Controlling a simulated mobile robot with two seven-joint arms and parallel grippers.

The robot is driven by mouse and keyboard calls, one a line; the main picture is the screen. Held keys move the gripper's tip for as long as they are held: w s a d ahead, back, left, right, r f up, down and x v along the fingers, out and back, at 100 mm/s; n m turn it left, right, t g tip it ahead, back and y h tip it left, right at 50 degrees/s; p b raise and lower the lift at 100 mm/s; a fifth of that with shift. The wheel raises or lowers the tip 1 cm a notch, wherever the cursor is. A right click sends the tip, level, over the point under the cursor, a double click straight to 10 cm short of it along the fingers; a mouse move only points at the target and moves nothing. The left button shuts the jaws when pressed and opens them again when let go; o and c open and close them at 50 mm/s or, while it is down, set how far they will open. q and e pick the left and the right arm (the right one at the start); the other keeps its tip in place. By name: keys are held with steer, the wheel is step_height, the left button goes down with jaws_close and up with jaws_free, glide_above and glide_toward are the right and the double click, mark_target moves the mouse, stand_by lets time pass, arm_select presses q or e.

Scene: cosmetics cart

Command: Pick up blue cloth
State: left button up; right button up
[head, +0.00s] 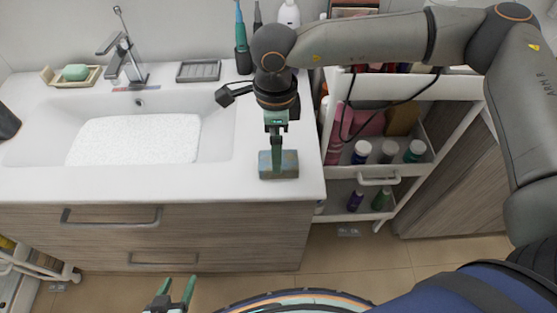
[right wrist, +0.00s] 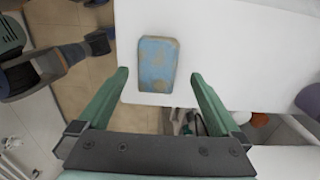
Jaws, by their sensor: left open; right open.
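The blue cloth (head: 290,164) is a small blue block-like piece with worn brownish patches. It lies at the front edge of the white counter, right of the basin. My right gripper (head: 276,150) points down over it in the head view and hides its middle. In the right wrist view the cloth (right wrist: 157,64) lies between and just beyond the fingertips of my open right gripper (right wrist: 160,76), with gaps on both sides. Contact cannot be told. My left gripper (head: 176,288) is open and empty, low at the bottom of the head view, in front of the drawers.
The white basin (head: 218,150) with a textured white mat (head: 135,138) is left of the cloth. A white cart (head: 430,90) with bottles stands right of the counter. A toothbrush (head: 241,40) and soap dish (head: 198,70) sit at the back.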

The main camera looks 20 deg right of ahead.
steer(key=f, duration=0.2)
steer(key=f+p, duration=0.1)
steer(key=f, duration=0.2)
steer(key=shift+s+d, duration=0.2)
steer(key=shift+c, duration=0.4)
steer(key=c, duration=1.3)
steer(key=shift+r, duration=0.15)
steer(key=shift+r, duration=0.6)
steer(key=s+a+r+b, duration=0.1)
steer(key=s+a+r, duration=0.2)
steer(key=r, duration=0.1)
steer(key=s+a+r+b, duration=0.1)
steer(key=s+a+r, duration=0.1)
steer(key=s+r, duration=0.1)
steer(key=s+a+r+b, duration=0.1)
steer(key=s+a+r, duration=0.2)
steer(key=s+r, duration=0.1)
steer(key=shift+s+a+r, duration=0.3)
steer(key=shift+s, duration=0.3)
